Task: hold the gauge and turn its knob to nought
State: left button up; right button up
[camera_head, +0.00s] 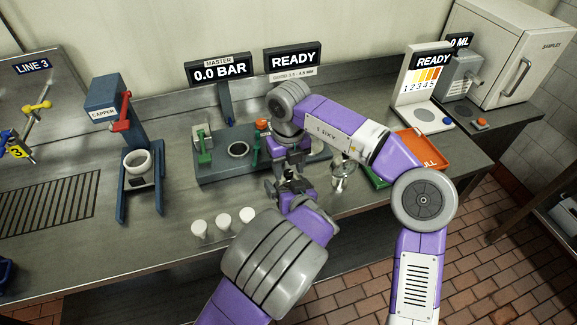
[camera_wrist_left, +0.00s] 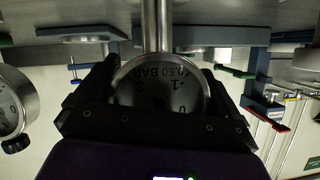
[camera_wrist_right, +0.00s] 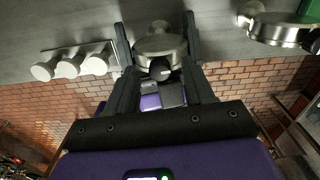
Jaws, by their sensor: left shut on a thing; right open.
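The dial appears upside down in the left wrist view, with a metal stem at the top. My right gripper (camera_wrist_right: 155,40) is open, its fingers on either side of the gauge (camera_wrist_right: 160,45). A small dark knob (camera_wrist_right: 160,72) shows on the gauge between those fingers. In the head view, both grippers meet above the counter and mostly hide the gauge. I cannot tell whether the right fingers touch the knob.
A second silver gauge (camera_head: 342,174) stands close by on the right. A grey fixture block (camera_head: 204,175) lies behind the grippers. Green and orange trays (camera_head: 428,146) are at right. A display (camera_head: 220,72) reads "0.0 BAR".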

aim_at(288, 172)
grip_shut()
jog(key=n, duration=0.4)
jog(key=shift+n, duration=0.4)
grip_release()
jog(key=shift+r, duration=0.1)
notch_tip(288, 172, up, 12)
dwell(0.9)
